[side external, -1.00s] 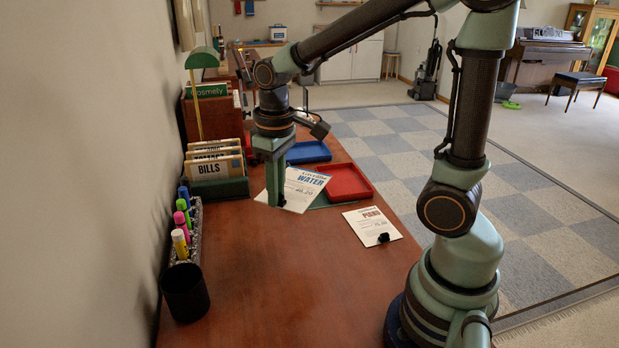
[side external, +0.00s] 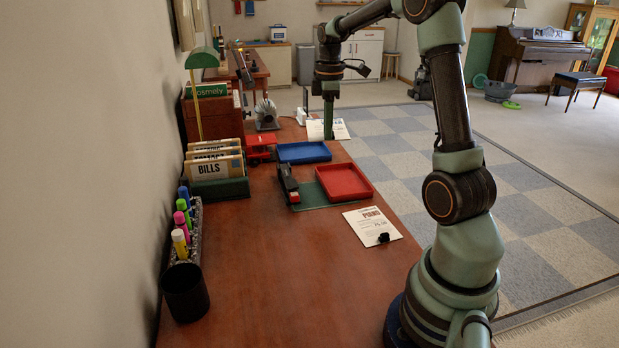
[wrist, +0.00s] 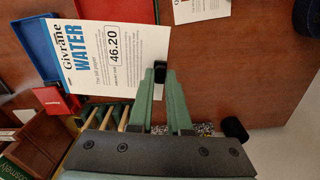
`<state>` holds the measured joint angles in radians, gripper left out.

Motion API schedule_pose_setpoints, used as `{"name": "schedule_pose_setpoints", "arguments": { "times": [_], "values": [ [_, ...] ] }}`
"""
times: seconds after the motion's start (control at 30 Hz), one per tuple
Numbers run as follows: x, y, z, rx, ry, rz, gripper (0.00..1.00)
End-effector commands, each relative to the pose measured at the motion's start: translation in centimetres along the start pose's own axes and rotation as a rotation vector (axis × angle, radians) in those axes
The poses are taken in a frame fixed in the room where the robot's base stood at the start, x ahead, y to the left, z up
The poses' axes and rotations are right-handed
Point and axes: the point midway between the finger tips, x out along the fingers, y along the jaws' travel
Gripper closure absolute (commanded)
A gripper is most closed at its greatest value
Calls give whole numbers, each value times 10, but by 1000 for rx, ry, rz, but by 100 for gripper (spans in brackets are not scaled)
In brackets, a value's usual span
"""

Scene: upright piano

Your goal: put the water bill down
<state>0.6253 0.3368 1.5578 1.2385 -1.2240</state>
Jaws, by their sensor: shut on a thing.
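The water bill is a white sheet with blue print. In the side view the bill (side external: 341,129) is at the far end of the desk, near its right edge. In the wrist view the bill (wrist: 112,58) shows "WATER" and 46.20. My gripper (wrist: 160,78) is shut on a black clip at the bill's edge. My gripper (side external: 328,136) points down in the side view. I cannot tell whether the bill touches anything beneath it.
A blue tray (side external: 303,152) and a red tray (side external: 345,182) are on the desk (side external: 265,270). A piano bill (side external: 365,222) with a black clip lies in front. A black stapler (side external: 288,184), bill folders (side external: 217,189), markers (side external: 180,220) and a black cup (side external: 185,308) stand left.

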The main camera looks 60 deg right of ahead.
Motion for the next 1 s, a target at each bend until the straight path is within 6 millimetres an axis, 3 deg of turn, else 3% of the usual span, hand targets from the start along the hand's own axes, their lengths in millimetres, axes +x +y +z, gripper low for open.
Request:
{"name": "schedule_pose_setpoints", "arguments": {
  "times": [0.1, 0.2, 0.37, 0.47, 1.0],
  "values": [
    [0, 26, 35, -74, -2, -4, 100],
    [-1, 38, 55, -128, -2, -5, 100],
    [0, 47, 72, -177, -2, -9, 100],
    [11, 48, 75, -187, -2, -12, 100],
    [135, 46, 74, -187, -2, -12, 100]
  ]
}}
